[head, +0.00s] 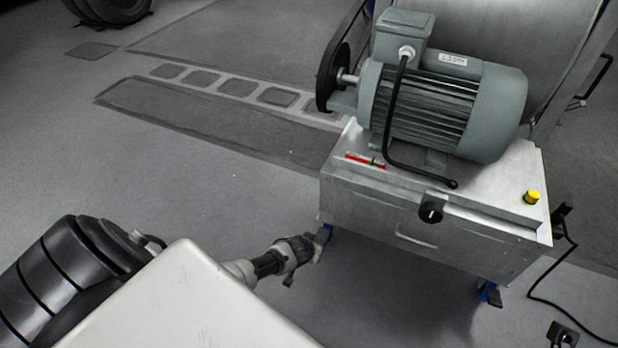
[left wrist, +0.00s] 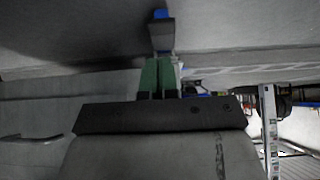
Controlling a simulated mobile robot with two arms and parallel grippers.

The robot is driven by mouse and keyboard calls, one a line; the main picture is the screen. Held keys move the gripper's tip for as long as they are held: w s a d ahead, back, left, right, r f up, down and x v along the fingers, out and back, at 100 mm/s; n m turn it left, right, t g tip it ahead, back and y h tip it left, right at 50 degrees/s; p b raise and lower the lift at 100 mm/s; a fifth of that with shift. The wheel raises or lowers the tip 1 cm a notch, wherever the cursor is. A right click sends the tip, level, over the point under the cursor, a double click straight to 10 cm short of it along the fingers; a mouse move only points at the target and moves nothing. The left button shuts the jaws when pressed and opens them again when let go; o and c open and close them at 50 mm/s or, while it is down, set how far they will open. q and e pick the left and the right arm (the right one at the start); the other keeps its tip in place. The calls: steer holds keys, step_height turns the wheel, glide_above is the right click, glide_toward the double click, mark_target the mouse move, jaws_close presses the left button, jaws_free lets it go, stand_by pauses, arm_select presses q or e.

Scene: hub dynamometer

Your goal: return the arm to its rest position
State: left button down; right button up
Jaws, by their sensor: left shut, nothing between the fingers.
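My left arm comes in from the lower left of the head view, and its gripper (head: 311,252) is low beside the near left corner of the metal machine cabinet (head: 400,222). In the left wrist view, the green fingers of my left gripper (left wrist: 160,75) are together with nothing held between them. A dark block with a blue top (left wrist: 161,30) shows just beyond the fingertips; I cannot tell whether they touch it. My right gripper is in neither view.
A grey electric motor (head: 440,105) stands on the cabinet, with a yellow button (head: 531,197) at its right. A black cable (head: 560,262) runs down to the floor on the right. The floor (head: 200,170) left of the cabinet is clear.

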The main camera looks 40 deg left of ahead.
arm_select(q)
steer(key=shift+s+d+r, duration=0.1)
steer(key=shift+s+r, duration=0.25)
stand_by(0.4)
